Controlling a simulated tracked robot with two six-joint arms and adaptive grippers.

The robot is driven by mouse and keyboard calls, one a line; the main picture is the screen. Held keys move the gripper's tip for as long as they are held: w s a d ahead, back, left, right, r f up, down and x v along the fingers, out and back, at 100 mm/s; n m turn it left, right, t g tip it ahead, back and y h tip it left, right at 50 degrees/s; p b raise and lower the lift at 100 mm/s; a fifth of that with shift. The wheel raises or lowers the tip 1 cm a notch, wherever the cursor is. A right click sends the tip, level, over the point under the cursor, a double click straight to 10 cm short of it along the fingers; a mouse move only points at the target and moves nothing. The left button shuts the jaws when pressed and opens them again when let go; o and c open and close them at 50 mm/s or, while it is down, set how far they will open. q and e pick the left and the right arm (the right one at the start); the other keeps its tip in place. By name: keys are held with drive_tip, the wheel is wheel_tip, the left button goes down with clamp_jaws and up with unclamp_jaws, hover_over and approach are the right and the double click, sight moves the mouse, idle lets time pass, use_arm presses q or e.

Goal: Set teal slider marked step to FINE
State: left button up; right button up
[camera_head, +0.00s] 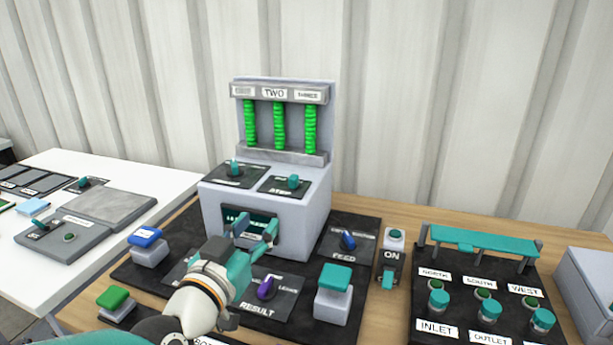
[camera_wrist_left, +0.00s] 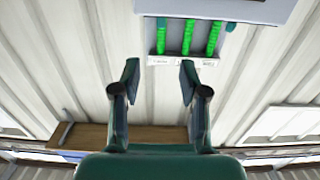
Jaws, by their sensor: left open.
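The teal slider (camera_head: 292,182) sits on a small black plate on the sloped top of the grey machine (camera_head: 318,205). The plate's label appears to read STEP; its end marks are too small to read. My left gripper (camera_head: 256,228) is open and empty, in front of the machine's dark display window and below the slider, apart from it. In the left wrist view the open fingers (camera_wrist_left: 158,82) have nothing between them, and the slider cannot be made out there. My right gripper is not in view.
Another teal control (camera_head: 234,170) stands left of the slider. Green columns (camera_head: 279,125) rise behind, also seen in the wrist view (camera_wrist_left: 187,38). A blue FEED knob (camera_head: 348,240), a purple RESULT knob (camera_head: 266,289) and a teal-topped block (camera_head: 334,279) stand nearby. A teal bar (camera_head: 480,240) is at right.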

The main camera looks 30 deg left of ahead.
use_arm(q)
drive_tip(key=p, duration=0.8)
approach(291, 180)
drive_tip(key=p+x, duration=0.1)
drive_tip(key=x, duration=0.9)
drive_tip(key=shift+p, duration=0.4)
drive_tip(key=shift+r, duration=0.1)
drive_tip(key=shift+d, duration=0.1)
clamp_jaws()
